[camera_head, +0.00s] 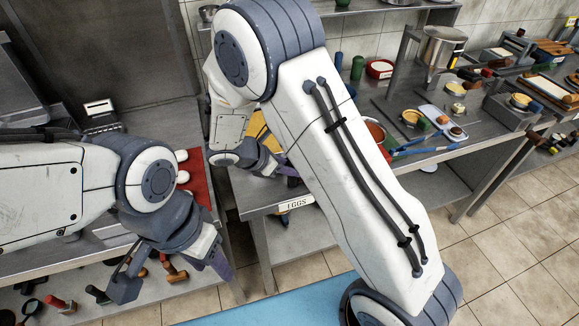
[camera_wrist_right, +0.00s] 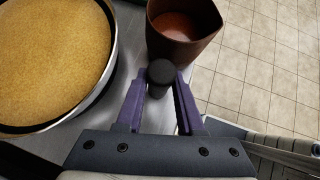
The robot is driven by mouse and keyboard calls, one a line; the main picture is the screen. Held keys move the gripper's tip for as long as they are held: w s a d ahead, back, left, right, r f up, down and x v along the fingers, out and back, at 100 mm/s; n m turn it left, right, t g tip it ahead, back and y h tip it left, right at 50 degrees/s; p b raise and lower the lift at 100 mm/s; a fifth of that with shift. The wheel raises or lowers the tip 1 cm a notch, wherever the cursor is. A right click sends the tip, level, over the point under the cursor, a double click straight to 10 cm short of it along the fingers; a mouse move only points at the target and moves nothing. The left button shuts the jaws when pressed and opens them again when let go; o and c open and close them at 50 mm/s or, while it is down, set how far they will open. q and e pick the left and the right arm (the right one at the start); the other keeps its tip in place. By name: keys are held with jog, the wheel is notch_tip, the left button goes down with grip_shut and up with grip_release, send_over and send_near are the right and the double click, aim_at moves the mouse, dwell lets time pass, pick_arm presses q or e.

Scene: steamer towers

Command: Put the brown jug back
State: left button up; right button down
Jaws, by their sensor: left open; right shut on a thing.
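The brown jug (camera_wrist_right: 184,28) shows in the right wrist view, with its open mouth and reddish-brown inside facing the camera. Its dark handle (camera_wrist_right: 160,76) is between the purple fingers of my right gripper (camera_wrist_right: 161,82), which is shut on it. In the head view my right gripper (camera_head: 281,166) is beside the counter labelled EGGS, and my arm hides most of it; I cannot make out the jug there. My left gripper (camera_head: 174,280) is open and empty at lower left, in front of the left counter.
A round pan (camera_wrist_right: 50,60) with a yellow-brown filling is close left of the jug in the right wrist view. A red mat (camera_head: 198,190) with white objects lies on the left counter. A steel pot (camera_head: 440,48) and several small dishes crowd the right counter. Tiled floor lies right.

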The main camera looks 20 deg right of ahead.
jog(key=shift+f, duration=0.3)
jog(key=shift+c, duration=2.2)
grip_release()
jog(key=v, duration=1)
jog(key=shift+a+b, duration=0.15)
jog(key=shift+b, duration=0.3)
jog(key=shift+r, duration=0.1)
